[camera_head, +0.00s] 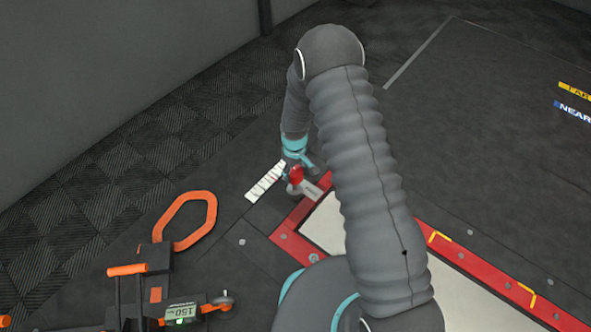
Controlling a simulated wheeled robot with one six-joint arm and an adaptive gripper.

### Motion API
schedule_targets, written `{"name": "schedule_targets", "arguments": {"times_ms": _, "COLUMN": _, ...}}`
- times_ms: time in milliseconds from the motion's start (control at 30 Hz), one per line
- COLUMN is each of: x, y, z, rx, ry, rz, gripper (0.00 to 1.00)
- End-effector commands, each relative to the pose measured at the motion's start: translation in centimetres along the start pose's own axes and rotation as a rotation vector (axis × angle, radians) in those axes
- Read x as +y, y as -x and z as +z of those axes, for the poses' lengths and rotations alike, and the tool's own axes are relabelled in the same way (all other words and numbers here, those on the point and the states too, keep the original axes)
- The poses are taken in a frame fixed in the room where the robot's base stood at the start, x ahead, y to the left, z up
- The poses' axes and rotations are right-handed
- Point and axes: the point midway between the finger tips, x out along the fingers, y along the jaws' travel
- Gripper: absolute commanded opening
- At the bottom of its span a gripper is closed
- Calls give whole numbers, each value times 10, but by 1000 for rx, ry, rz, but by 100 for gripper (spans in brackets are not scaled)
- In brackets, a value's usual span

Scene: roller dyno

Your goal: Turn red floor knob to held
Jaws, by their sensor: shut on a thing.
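The red floor knob (296,174) stands low on the dark floor near the corner of a red-framed plate. My gripper (297,168) reaches down from above and is shut on the knob. My gripper and arm hide part of it. A white label strip (265,183) lies on the floor just left of the knob. Its markings are too small to read, and I cannot tell the knob's set position.
A red frame (285,232) edges a pale plate (322,222) right of the knob. An orange loop handle (187,220) and a device with a display reading 150 (180,312) stand at lower left. A grey wall (110,70) rises at the back left.

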Motion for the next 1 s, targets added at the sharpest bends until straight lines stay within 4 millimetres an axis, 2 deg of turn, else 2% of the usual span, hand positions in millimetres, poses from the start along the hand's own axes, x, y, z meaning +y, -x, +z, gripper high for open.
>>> {"name": "schedule_targets", "arguments": {"times_ms": 433, "x": -4, "y": -2, "z": 3, "rx": -9, "ry": 13, "rz": -5, "gripper": 27}}
{"name": "schedule_targets", "arguments": {"times_ms": 467, "x": -4, "y": -3, "z": 3, "rx": -9, "ry": 13, "rz": -5, "gripper": 64}}
{"name": "schedule_targets", "arguments": {"times_ms": 500, "x": -4, "y": -2, "z": 3, "rx": -9, "ry": 13, "rz": -5, "gripper": 74}}
{"name": "schedule_targets", "arguments": {"times_ms": 567, "x": -3, "y": -2, "z": 3, "rx": -8, "ry": 12, "rz": -4, "gripper": 87}}
{"name": "schedule_targets", "arguments": {"times_ms": 867, "x": 1, "y": 0, "z": 2, "rx": -3, "ry": 6, "rz": -2, "gripper": 87}}
{"name": "schedule_targets", "arguments": {"times_ms": 1000, "x": 1, "y": 7, "z": 1, "rx": -1, "ry": 6, "rz": -1, "gripper": 87}}
